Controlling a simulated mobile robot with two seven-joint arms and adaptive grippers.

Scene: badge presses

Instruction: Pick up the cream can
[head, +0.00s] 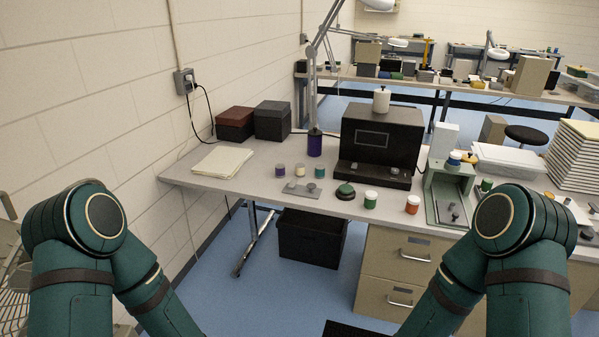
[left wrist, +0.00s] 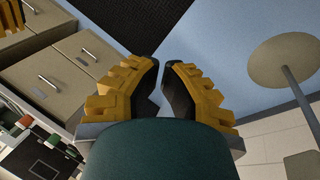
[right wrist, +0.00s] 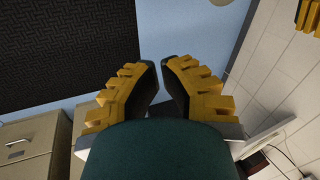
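The cream can (head: 300,171) is a small pale can with a dark lower part. In the head view it stands upright on the table between a purple can (head: 280,171) and a teal can (head: 320,172). It does not show in either wrist view.
The table (head: 235,185) also bears a dark press (head: 405,145), a purple lamp base (head: 315,145), a grey plate (head: 302,189), a dark green-topped piece (head: 345,191), a green can (head: 370,200) and an orange can (head: 412,204). Paper (head: 222,161) and dark boxes (head: 272,120) lie at the left.

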